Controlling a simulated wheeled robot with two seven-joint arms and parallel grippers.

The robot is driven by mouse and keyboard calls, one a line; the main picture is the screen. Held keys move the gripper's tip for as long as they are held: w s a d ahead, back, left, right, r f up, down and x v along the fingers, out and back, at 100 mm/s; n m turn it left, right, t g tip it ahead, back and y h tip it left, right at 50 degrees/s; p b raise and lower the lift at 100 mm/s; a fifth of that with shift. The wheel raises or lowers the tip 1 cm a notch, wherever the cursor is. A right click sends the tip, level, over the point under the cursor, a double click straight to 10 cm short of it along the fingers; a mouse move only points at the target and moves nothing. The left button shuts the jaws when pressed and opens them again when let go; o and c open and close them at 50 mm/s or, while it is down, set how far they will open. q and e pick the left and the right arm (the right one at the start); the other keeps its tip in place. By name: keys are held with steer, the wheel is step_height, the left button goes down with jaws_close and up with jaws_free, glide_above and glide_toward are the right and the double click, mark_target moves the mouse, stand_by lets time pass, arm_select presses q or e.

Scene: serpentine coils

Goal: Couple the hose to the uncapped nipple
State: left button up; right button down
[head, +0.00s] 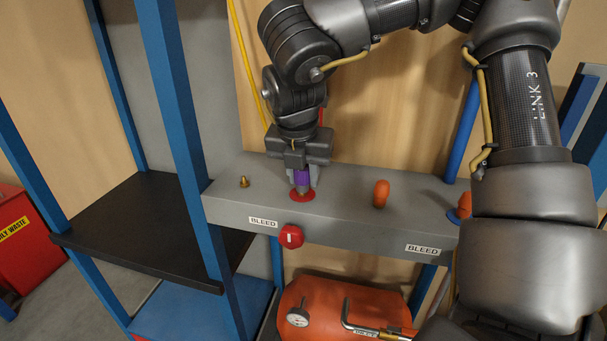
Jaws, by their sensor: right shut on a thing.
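My right gripper (301,181) points down over the grey beam and is shut on a purple piece (301,176). The piece sits right above a red disc (303,196) on the beam top; whether it touches the disc I cannot tell. Whether the purple piece is the hose's end is also unclear, since the gripper hides its upper part. A small bare brass nipple (243,182) stands upright on the beam, left of the gripper. An orange cap (381,193) stands on the beam to the right. My left gripper is not in view.
The grey beam (345,213) has BLEED labels and a red knob (291,237) on its front. Blue posts (176,120) and a black shelf (140,215) stand at left. An orange tank (335,305) lies below. A yellow line (239,50) hangs behind my arm.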

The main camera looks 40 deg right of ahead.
steer(key=shift+s+f, duration=0.1)
steer(key=shift+f, duration=0.05)
steer(key=c, duration=1)
jaws_free()
steer(key=shift+c, duration=0.2)
steer(key=v, duration=0.5)
steer(key=p+v, duration=0.4)
steer(key=v, duration=0.1)
steer(key=shift+a+r, duration=0.1)
steer(key=shift+r, duration=0.25)
